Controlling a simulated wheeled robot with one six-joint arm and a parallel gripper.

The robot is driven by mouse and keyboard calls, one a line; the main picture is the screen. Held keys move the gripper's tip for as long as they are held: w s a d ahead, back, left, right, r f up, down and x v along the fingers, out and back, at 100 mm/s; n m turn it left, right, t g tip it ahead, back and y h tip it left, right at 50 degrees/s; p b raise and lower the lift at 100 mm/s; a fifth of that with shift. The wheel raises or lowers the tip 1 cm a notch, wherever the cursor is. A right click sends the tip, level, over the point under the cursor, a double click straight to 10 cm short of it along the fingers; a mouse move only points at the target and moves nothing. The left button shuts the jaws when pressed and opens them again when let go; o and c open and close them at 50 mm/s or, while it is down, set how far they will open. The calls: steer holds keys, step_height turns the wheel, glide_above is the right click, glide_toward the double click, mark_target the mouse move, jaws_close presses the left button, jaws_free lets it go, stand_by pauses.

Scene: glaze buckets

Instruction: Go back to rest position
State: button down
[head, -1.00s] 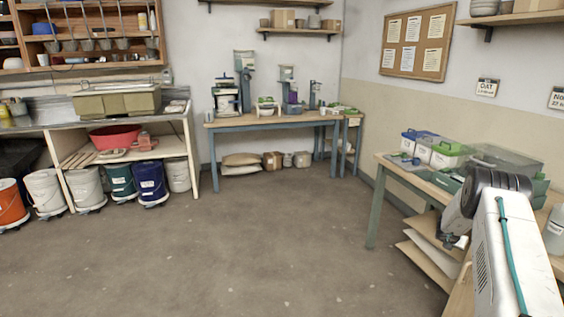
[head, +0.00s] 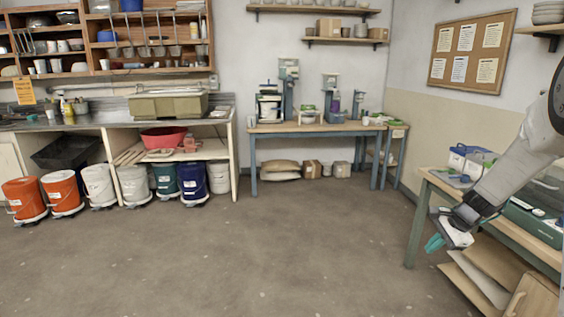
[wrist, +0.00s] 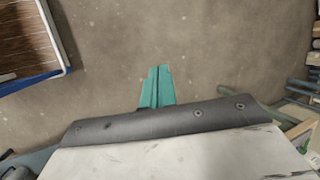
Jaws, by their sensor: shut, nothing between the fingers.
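My gripper (head: 435,243) is at the right in the head view, beside the left end of the right-hand table (head: 430,190) and above the floor. In the wrist view its teal fingers (wrist: 157,86) are together with nothing between them, over bare grey floor. My arm comes in from the right edge of the head view and reaches down and left past the table's front.
Orange, white, teal and blue buckets (head: 193,184) stand on dollies along the left wall, under the sink counter. A blue-legged table (head: 315,128) with equipment stands at the back. Cardboard sheets (head: 480,280) lie low under the right-hand table. The middle floor is open.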

steer(key=s+a+r+n+h, duration=0.1)
steer(key=s+a+r+n, duration=0.4)
steer(key=s, duration=0.7)
steer(key=s+a+r+n+g+h, duration=0.1)
steer(key=s+a+r+n, duration=0.5)
steer(key=s, duration=0.7)
steer(key=s+a+r+n+g+h, duration=0.1)
steer(key=s+a+r+n, duration=0.4)
steer(key=s+a+r, duration=0.3)
steer(key=s+a, duration=0.1)
steer(key=s, duration=0.3)
steer(key=shift+s+n, duration=0.15)
steer(key=shift+n, duration=0.25)
